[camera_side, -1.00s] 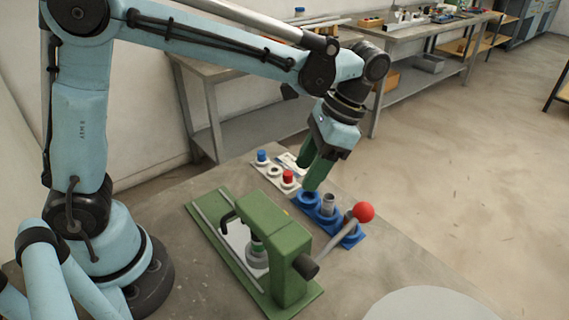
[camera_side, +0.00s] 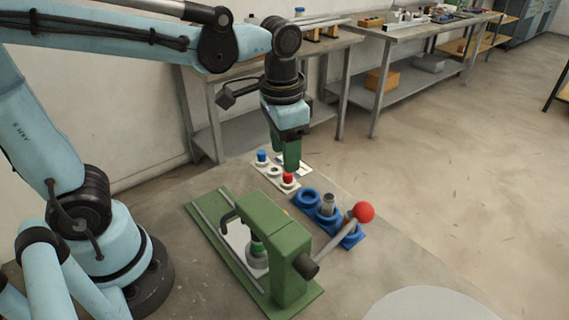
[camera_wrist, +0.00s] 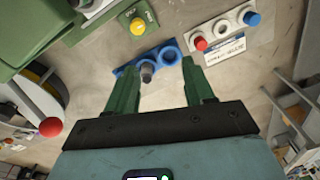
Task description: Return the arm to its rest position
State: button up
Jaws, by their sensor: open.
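My gripper (camera_side: 291,168) hangs over the table with its green fingers pointing down, just above and behind the red part in the side view. In the wrist view my gripper (camera_wrist: 162,92) shows its two green fingers well apart, with nothing held between them. The light blue arm reaches in from the left in the side view.
The green press (camera_side: 270,245) with its red-knobbed lever (camera_side: 363,212) stands on the table. A blue fixture (camera_side: 307,200) holds a grey cylinder (camera_side: 328,204). A white tray (camera_side: 263,166) holds a blue part (camera_side: 261,155) and a red part (camera_side: 288,178). Front right table is mostly clear.

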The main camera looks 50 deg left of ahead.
jog(key=shift+s+a+f+n+t, duration=0.2)
jog(key=shift+s+a+n+t, duration=0.25)
jog(key=shift+a+n+t, duration=0.45)
jog(key=shift+s+a+f+n+t, duration=0.25)
jog(key=shift+s+a+t, duration=0.35)
jog(key=shift+t, duration=0.65)
jog(key=shift+s+a+f+n+t, duration=0.1)
jog(key=shift+s+a+n+t, duration=0.25)
jog(key=shift+a+n+t, duration=0.55)
